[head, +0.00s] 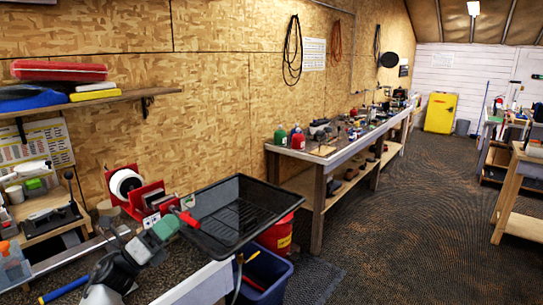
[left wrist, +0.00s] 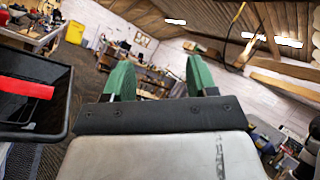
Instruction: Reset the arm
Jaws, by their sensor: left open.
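My left arm comes in from the lower left of the head view. Its gripper (head: 165,228), with green fingers, is at the near left corner of a black tray (head: 262,191). In the left wrist view the two green fingers (left wrist: 160,78) stand well apart, with only distant room between them, so the gripper is open and empty. The tray's rim (left wrist: 60,108) shows at the left of that view, beside the gripper. A red piece (left wrist: 25,87) lies across the tray there and also shows in the head view (head: 187,218). My right gripper is not in view.
A bench with a red holder (head: 150,200) and a white roll (head: 126,184) stands at left, under a shelf (head: 100,97). A blue bin (head: 262,278) and red bucket (head: 281,234) stand below the tray. The patterned floor (head: 400,220) at right is clear.

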